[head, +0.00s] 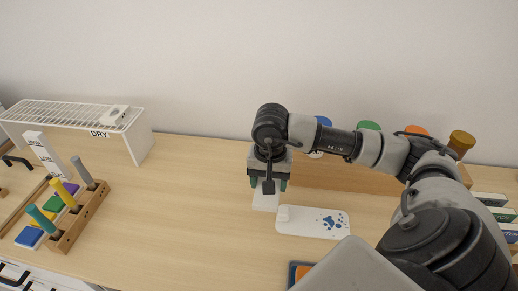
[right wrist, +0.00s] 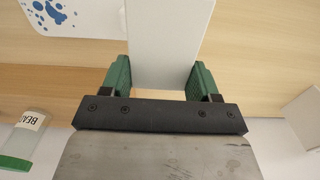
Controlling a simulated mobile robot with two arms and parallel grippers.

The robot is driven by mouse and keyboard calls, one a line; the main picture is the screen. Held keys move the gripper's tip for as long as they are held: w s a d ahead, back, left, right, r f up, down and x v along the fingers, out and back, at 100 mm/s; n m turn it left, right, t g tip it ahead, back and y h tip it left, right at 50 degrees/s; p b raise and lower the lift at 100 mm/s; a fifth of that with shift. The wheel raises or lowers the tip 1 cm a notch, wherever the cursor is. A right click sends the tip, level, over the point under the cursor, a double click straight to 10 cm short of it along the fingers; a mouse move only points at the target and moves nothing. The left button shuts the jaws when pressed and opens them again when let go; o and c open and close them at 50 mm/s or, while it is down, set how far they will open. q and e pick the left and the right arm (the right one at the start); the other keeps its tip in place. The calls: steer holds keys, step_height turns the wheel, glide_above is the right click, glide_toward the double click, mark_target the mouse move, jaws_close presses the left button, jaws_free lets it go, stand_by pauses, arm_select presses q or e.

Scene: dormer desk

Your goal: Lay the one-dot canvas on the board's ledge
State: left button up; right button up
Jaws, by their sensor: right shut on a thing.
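My right gripper (head: 268,186) is over the middle of the desk, pointing down. Its green fingers are shut on a plain white slab (head: 266,201), which also shows between the fingers in the right wrist view (right wrist: 165,45). No dot shows on the slab's visible face, so I cannot tell whether it is the one-dot canvas. In the head view I cannot tell whether the slab touches the desk. I cannot make out the board's ledge. My left gripper is out of view.
A wooden stand (head: 320,176) with several coloured-lid jars is behind my right arm. At left are a white rack marked DRY (head: 100,133), a pegged wooden block (head: 80,225) and a white upright box (head: 45,155). An orange-and-blue item (head: 297,272) is at the front.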

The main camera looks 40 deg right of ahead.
steer(key=p, duration=0.1)
glide_above(228, 204)
step_height(228, 204, down, 7)
steer(key=shift+s+r, duration=0.1)
steer(key=shift+r, duration=0.05)
step_height(228, 204, down, 4)
steer(key=shift+f+p, duration=0.1)
steer(key=shift+p, duration=0.2)
steer(key=shift+f, duration=0.2)
steer(key=o, duration=0.9)
steer(key=shift+r, duration=0.1)
